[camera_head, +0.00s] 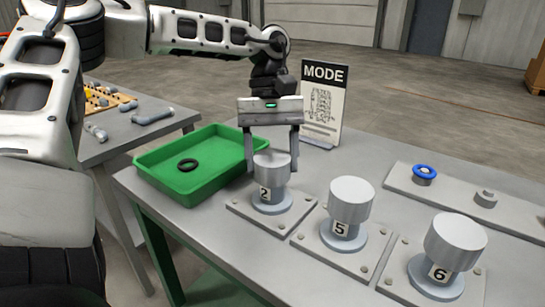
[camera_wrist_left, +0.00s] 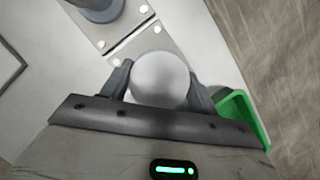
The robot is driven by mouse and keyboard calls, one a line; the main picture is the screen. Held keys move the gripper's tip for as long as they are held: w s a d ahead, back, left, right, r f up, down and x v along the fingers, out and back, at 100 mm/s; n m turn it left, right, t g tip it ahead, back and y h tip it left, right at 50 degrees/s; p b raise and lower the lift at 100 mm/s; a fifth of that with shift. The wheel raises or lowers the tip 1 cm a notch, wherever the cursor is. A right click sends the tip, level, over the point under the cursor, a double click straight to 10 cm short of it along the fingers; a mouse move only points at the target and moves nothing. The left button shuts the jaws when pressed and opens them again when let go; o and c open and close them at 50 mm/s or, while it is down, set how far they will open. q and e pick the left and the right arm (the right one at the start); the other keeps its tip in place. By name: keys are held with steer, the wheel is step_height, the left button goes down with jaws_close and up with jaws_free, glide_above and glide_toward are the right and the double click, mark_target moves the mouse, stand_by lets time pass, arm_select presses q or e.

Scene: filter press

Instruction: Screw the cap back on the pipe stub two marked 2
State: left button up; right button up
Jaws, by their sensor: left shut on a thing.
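The pipe stub marked 2 (camera_head: 270,199) stands upright on its square base plate on the table. A grey round cap (camera_head: 272,165) sits on top of it. My left gripper (camera_head: 271,165) comes down from above and is shut on this cap, one finger on each side. In the left wrist view the cap (camera_wrist_left: 160,79) shows as a pale disc between the two fingers (camera_wrist_left: 160,88). Whether the cap is seated on the thread cannot be told. My right gripper is not in view.
Capped stubs marked 5 (camera_head: 344,233) and 6 (camera_head: 440,270) stand to the right. A green tray (camera_head: 217,148) with a black ring (camera_head: 187,164) is to the left. A MODE sign (camera_head: 324,100) stands behind. A plate (camera_head: 450,200) with a blue-ringed fitting (camera_head: 424,174) lies at right.

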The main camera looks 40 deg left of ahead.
arm_select(q)
steer(key=shift+r+m+y, duration=0.2)
steer(key=shift+m+y, duration=0.1)
steer(key=shift+m, duration=0.6)
steer(key=shift+m+g, duration=0.3)
steer(key=shift+m, duration=0.3)
steer(key=shift+c, duration=0.8)
steer(key=shift+m+y, duration=0.3)
steer(key=c, duration=0.3)
steer(key=o, duration=1.5)
steer(key=shift+s, duration=0.2)
